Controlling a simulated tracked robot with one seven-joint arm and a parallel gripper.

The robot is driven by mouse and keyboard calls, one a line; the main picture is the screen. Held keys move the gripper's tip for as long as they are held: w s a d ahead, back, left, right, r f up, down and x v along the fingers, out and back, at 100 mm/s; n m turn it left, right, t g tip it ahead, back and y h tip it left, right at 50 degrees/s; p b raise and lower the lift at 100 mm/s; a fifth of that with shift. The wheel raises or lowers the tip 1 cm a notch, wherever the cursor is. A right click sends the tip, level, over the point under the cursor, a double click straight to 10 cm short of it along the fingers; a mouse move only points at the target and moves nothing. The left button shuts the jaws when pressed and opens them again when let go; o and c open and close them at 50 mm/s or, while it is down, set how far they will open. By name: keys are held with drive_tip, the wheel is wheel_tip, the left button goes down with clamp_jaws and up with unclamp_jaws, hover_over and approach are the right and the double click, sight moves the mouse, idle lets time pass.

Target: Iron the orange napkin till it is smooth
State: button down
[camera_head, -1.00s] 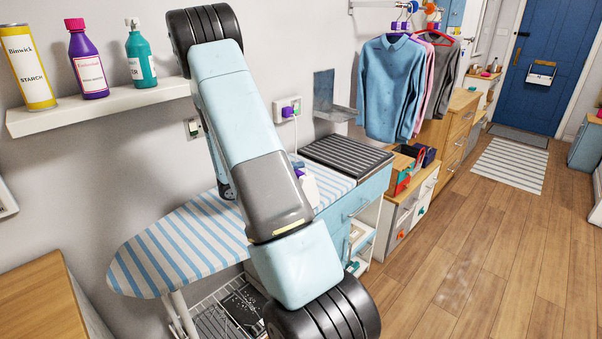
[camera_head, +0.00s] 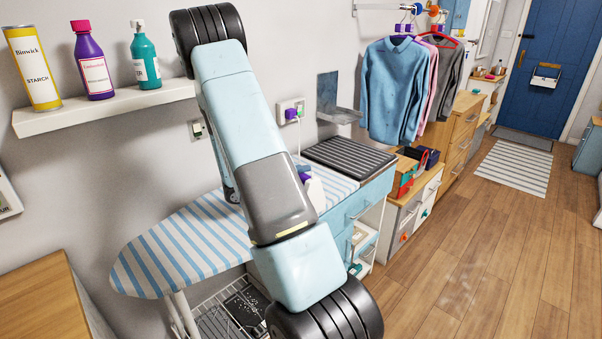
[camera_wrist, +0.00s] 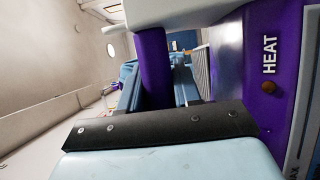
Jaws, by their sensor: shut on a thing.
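A white and purple iron (camera_head: 314,191) stands at the far end of the striped ironing board, mostly hidden behind my arm in the head view. In the wrist view the iron (camera_wrist: 268,110) fills the right side, close up, with the word HEAT and a purple handle (camera_wrist: 156,70). My gripper (camera_wrist: 160,125) is shut on the iron's handle; only part of it shows. In the head view my gripper is hidden behind my arm. The ironing board (camera_head: 180,245) has blue and white stripes. I see no orange napkin in either view; my arm covers part of the board.
A dark ribbed mat (camera_head: 350,156) lies on the blue unit past the board. A plug sits in the wall socket (camera_head: 291,111). A shelf (camera_head: 110,108) with bottles is at upper left, and a wooden top (camera_head: 40,305) at lower left. Floor at right is clear.

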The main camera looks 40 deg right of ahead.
drive_tip(key=shift+s, duration=0.1)
drive_tip(key=shift+a+r, duration=0.1)
drive_tip(key=shift+a, duration=2.4)
drive_tip(key=shift+w, duration=1.35)
drive_tip(key=shift+f, duration=0.2)
drive_tip(key=shift+s, duration=0.1)
